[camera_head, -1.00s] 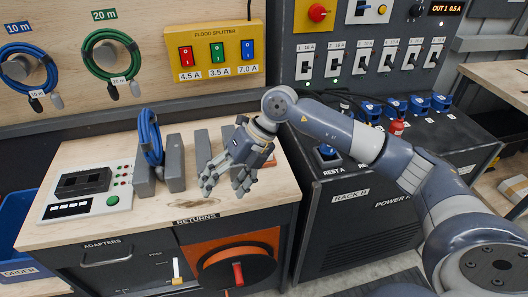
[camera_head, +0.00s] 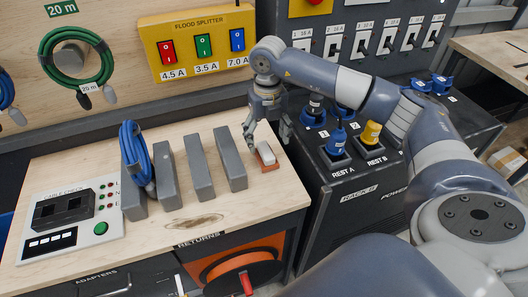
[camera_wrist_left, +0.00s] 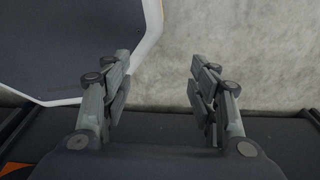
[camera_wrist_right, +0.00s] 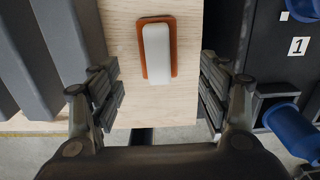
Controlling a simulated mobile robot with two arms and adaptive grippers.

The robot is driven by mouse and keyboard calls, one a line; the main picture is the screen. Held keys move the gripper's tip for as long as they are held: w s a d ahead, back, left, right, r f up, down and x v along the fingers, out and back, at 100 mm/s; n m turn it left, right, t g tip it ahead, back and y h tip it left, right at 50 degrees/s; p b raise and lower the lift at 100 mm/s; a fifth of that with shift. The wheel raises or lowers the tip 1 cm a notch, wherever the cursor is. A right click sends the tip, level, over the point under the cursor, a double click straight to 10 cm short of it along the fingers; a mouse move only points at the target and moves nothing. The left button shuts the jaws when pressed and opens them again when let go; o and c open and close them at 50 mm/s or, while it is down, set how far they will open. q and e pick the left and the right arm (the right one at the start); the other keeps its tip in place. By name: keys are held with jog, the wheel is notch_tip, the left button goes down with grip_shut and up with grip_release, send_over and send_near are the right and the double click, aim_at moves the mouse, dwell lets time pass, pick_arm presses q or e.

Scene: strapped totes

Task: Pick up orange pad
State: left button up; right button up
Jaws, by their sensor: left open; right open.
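The orange pad (camera_head: 269,167) lies on the right end of the wooden bench top, with a white block (camera_head: 266,153) on top of it. In the right wrist view the orange pad (camera_wrist_right: 174,29) shows as a rim around the white block (camera_wrist_right: 157,54). My right gripper (camera_head: 267,136) is open and empty above the pad; in the right wrist view its fingers (camera_wrist_right: 160,100) stand on both sides, apart from it. My left gripper (camera_wrist_left: 160,85) is open and empty over a grey floor, seen only in the left wrist view.
Several grey upright blocks (camera_head: 231,158) stand left of the pad, with a blue cable coil (camera_head: 137,154) among them. A cable tester (camera_head: 70,212) sits at the left. The dark rack with blue and yellow plugs (camera_head: 371,134) stands close on the right. The bench front is clear.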

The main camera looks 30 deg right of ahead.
aim_at(266, 149)
jog(key=shift+f, duration=0.75)
jog(key=shift+w+f+p, duration=0.1)
jog(key=shift+f+p, duration=0.25)
jog(key=shift+f, duration=0.05)
jog(key=f, duration=0.1)
jog(key=f+p, duration=0.1)
jog(key=f, duration=0.2)
jog(key=shift+w+f+p, duration=0.25)
jog(key=shift+f+p, duration=0.05)
pick_arm(q)
jog(key=shift+s+r, duration=0.9)
jog(key=shift+r, duration=0.3)
pick_arm(e)
jog(key=c, duration=1.2)
